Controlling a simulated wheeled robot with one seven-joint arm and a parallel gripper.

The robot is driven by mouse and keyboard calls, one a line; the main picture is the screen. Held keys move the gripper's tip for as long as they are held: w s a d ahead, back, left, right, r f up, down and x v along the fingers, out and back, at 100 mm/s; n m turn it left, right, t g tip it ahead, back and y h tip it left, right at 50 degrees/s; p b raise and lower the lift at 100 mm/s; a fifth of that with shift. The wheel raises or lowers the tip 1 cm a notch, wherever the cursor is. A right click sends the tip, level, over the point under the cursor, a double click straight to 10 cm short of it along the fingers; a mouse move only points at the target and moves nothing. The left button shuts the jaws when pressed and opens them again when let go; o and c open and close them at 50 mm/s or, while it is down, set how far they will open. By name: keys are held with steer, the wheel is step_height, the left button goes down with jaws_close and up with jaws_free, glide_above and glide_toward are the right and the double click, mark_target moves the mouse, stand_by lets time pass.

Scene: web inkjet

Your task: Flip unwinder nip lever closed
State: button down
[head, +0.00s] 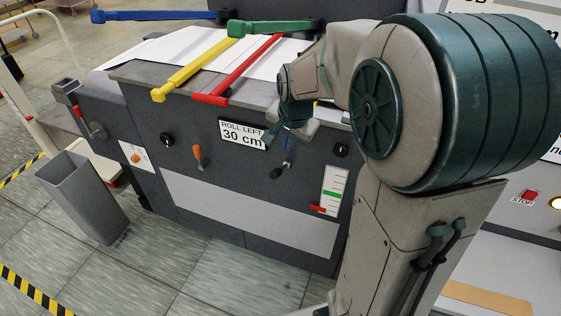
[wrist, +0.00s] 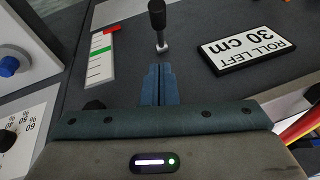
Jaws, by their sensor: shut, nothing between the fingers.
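A short lever with a black handle (head: 276,173) sticks out of the dark front panel (head: 180,115), between the roll sign and the gauge. In the wrist view the black handle (wrist: 157,14) points away from my fingers, and its pale metal base (wrist: 162,47) is just beyond the fingertips. No label naming it is readable. My gripper (head: 288,148) is shut and empty, just above the lever in the head view. In the wrist view the blue fingers of my gripper (wrist: 160,68) point at the lever base, seemingly with a small gap.
An orange-handled lever (head: 198,154) is on the same panel to the left. The "ROLL LEFT 30 cm" sign (wrist: 249,47) and the gauge (head: 331,192) flank the black lever. Yellow (head: 190,72) and red (head: 238,70) bars lie above. A grey bin (head: 82,195) stands left.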

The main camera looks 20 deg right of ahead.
mark_target(280, 169)
steer(key=shift+w+a+f, duration=0.1)
steer(key=shift+a+f, duration=0.2)
steer(key=shift+f, duration=0.85)
steer(key=shift+a+f, duration=0.35)
steer(key=shift+f, duration=0.85)
steer(key=shift+w+a+f, duration=0.1)
steer(key=shift+a+f, duration=0.2)
steer(key=shift+f, duration=0.85)
steer(key=shift+f, duration=0.15)
